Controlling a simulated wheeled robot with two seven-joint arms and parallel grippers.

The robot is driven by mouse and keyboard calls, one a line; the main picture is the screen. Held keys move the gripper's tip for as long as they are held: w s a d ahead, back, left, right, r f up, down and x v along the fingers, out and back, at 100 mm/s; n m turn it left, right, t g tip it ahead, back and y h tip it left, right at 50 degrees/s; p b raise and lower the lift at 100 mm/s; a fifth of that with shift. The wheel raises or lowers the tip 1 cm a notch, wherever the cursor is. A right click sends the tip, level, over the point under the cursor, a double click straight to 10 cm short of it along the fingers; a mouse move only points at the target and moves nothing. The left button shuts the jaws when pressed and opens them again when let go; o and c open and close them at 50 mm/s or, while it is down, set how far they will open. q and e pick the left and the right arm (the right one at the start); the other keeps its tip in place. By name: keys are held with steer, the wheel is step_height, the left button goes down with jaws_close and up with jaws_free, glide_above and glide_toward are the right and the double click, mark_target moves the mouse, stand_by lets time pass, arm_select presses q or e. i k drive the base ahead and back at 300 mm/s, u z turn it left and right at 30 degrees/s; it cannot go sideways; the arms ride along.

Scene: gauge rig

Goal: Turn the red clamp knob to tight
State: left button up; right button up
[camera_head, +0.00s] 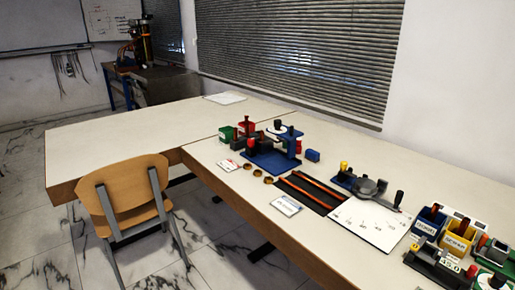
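A blue-based rig (268,161) stands on the long table, with dark parts and a raised blue plate on it. A small red part (298,146) shows at its right side. Another small red part (472,271) sits on the dark rig (437,262) at the lower right. I cannot tell which red part is the clamp knob, nor how far it is turned. Neither of my grippers is in view.
A dark tray (310,192) and brass rings (257,173) lie between. A wooden chair (128,197) stands in front. The left table is mostly clear.

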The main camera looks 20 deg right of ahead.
mark_target(250, 141)
steer(key=u, duration=0.8)
steer(key=i, duration=1.6)
steer(key=z, duration=0.35)
